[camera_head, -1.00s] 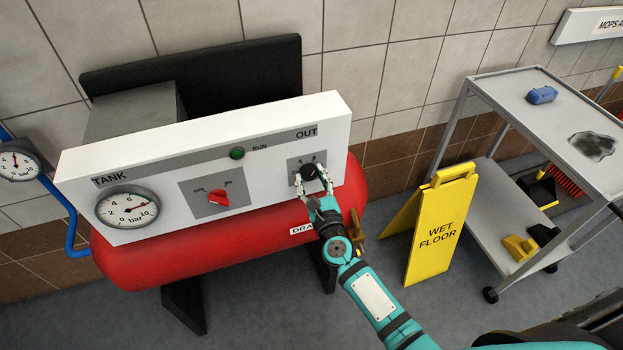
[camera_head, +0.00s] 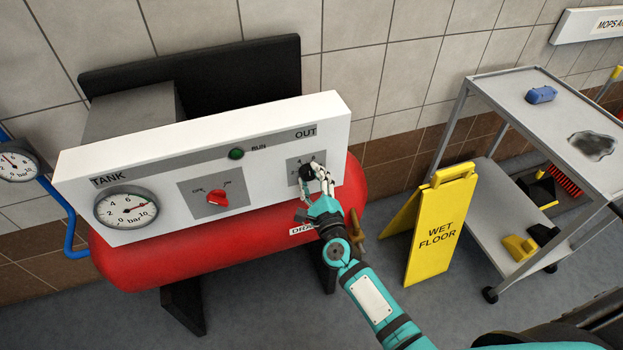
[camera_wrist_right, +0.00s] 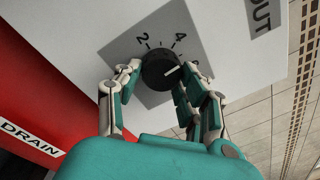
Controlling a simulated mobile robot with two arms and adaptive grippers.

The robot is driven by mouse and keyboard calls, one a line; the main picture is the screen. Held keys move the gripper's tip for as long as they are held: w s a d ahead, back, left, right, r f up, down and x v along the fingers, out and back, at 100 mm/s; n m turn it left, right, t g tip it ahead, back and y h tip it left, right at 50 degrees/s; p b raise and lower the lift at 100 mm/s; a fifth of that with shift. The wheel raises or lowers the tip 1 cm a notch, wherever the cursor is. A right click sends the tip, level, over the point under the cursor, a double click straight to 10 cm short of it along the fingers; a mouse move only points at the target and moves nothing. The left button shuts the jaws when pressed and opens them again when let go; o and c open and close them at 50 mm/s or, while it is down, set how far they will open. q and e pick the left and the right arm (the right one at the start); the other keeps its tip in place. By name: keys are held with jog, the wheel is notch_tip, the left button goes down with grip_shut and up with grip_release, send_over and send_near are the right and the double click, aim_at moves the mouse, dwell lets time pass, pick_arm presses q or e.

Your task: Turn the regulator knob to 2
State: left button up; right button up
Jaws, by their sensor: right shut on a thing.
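The regulator knob (camera_head: 307,173) is a round black knob under OUT at the right end of the white panel (camera_head: 270,119). In the right wrist view the knob (camera_wrist_right: 158,69) sits on a grey plate with a 2 at its upper left and a 4 at its upper right. My left gripper is not in view.
A red tank (camera_head: 150,258) lies below. A yellow wet floor sign (camera_head: 437,234) and a grey trolley (camera_head: 540,115) stand to the right.

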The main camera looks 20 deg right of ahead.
jog(key=n, duration=0.4)
jog(key=shift+r+n, duration=0.1)
jog(key=shift+n, duration=0.3)
jog(key=n+p, duration=0.1)
jog(key=n, duration=0.3)
jog(key=shift+d+y, duration=0.1)
jog(key=shift+y, duration=0.3)
jog(key=n+p, duration=0.1)
jog(key=n, duration=0.3)
jog(key=shift+r+n, duration=0.1)
jog(key=shift+n, duration=0.2)
jog(key=n+p, duration=0.1)
jog(key=n, duration=0.3)
jog(key=shift+y, duration=0.4)
jog(key=shift+n, duration=0.4)
jog(key=o, duration=1.2)
jog(key=shift+r, duration=0.1)
jog(key=s, duration=1.2)
jog(key=shift+d+f, duration=0.3)
jog(key=shift+d, duration=0.05)
